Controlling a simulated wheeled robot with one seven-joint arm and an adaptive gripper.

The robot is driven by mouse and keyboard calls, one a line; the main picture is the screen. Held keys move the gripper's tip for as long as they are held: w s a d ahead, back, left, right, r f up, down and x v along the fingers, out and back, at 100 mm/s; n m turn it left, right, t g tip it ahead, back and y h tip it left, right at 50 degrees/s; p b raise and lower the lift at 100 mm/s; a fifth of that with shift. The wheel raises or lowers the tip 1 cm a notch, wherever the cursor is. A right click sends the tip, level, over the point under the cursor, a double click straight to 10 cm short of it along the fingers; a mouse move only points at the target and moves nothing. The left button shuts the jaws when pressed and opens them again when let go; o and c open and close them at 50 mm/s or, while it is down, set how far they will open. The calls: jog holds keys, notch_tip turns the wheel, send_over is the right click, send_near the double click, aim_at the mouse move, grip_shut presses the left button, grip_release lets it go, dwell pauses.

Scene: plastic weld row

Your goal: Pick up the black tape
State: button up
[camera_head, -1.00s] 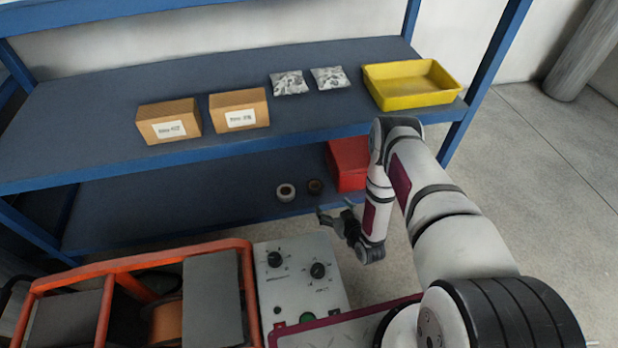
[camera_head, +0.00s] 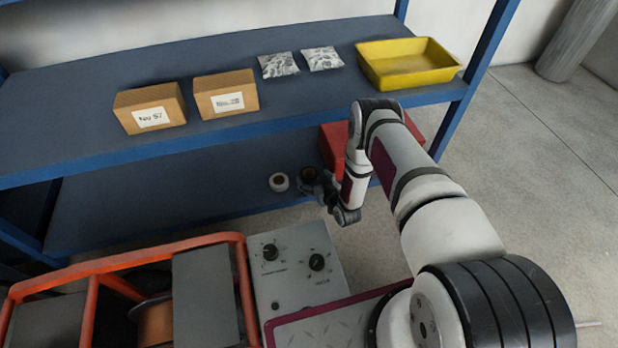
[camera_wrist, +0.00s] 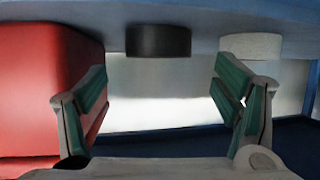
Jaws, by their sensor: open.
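The black tape (camera_head: 310,173) is a small dark roll on the lower blue shelf, partly hidden by my gripper in the head view. In the wrist view the black tape (camera_wrist: 158,41) is at the top middle, beyond the fingertips and roughly centred between them. My gripper (camera_head: 312,184) is at the tape's near side in the head view. In the wrist view my gripper (camera_wrist: 160,75) has its two green-padded fingers wide apart with nothing between them. I cannot tell exactly how much gap is left to the tape.
A white tape roll (camera_head: 279,182) lies left of the black tape; in the wrist view it is at right (camera_wrist: 251,46). A red bin (camera_head: 333,146) stands close on the other side. The upper shelf (camera_head: 60,120) overhangs. The lower shelf's left part (camera_head: 150,200) is clear.

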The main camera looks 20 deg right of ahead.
aim_at(309, 174)
jog(key=b+x, duration=0.2)
jog(key=x, duration=0.1)
jog(key=shift+f, duration=0.3)
jog(key=shift+w, duration=0.45)
jog(key=c, duration=1.3)
